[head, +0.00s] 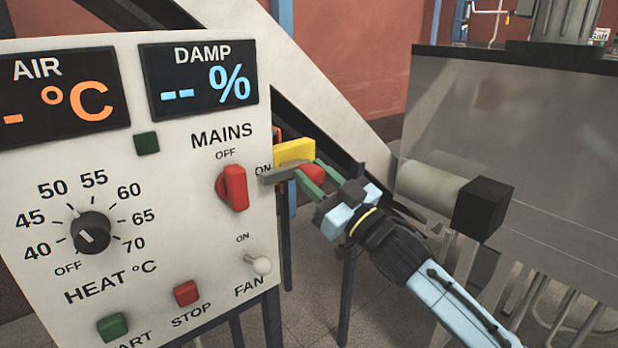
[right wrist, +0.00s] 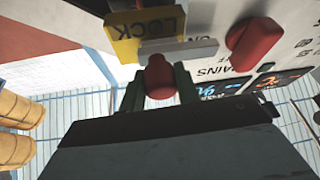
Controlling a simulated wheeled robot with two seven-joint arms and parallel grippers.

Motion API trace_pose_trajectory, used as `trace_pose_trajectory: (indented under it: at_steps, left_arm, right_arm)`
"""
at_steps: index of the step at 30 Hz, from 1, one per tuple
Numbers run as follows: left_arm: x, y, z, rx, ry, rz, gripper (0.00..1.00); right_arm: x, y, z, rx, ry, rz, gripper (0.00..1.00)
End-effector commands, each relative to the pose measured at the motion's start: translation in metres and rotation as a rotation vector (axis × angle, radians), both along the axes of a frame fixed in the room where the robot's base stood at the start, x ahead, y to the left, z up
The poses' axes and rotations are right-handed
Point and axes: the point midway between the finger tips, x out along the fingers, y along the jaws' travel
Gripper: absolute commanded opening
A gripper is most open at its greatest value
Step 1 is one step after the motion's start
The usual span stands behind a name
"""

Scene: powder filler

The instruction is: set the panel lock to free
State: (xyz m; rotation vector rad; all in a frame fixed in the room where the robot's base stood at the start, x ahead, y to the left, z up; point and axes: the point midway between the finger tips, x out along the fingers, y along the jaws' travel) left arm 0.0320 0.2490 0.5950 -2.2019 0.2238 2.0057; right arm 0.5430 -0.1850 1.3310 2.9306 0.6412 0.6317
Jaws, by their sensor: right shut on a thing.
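The panel lock shows as a yellow plate (head: 294,151) at the right edge of the white control panel (head: 190,130). In the right wrist view the plate reads LOCK (right wrist: 146,36). A grey bar (head: 283,173) lies beside the plate, its left end over the panel face near the MAINS ON mark. A red knob (head: 312,177) is by the bar; it also shows in the right wrist view (right wrist: 160,78). My right gripper (head: 318,180) has its green fingers on both sides of this knob, shut on it. My left gripper is out of view.
The red MAINS switch (head: 233,187) is close left of the bar. The panel also has a HEAT dial (head: 91,232), a STOP button (head: 187,292) and a FAN toggle (head: 260,265).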

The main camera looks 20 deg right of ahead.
Motion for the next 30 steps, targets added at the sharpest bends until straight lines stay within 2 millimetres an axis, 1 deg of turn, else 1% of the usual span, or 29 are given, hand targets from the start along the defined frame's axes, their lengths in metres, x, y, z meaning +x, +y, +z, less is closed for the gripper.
trace_pose_trajectory:
  at_steps: [2, 3, 7, 15, 19, 23, 30]
  left_arm:
    - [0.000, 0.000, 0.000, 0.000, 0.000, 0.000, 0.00]
    - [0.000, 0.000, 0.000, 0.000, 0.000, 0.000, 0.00]
    - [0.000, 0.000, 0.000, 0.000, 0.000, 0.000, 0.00]
    - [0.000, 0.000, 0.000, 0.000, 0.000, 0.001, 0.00]
    - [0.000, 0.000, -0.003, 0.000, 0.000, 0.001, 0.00]
    - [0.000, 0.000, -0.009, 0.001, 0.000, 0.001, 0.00]
    - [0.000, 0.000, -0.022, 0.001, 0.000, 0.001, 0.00]
  right_arm:
    - [0.001, -0.002, 0.001, 0.000, 0.001, -0.007, 0.00]
    - [0.001, -0.002, 0.001, 0.000, 0.001, -0.007, 0.37]
    - [0.001, -0.002, 0.001, 0.000, 0.000, -0.005, 0.53]
    - [0.000, -0.001, 0.000, 0.000, 0.000, -0.003, 0.53]
    - [-0.006, -0.004, -0.004, 0.000, 0.001, -0.003, 0.53]
    - [-0.022, -0.012, -0.013, -0.001, 0.002, -0.003, 0.53]
    - [-0.063, -0.033, -0.032, -0.001, 0.003, -0.005, 0.53]
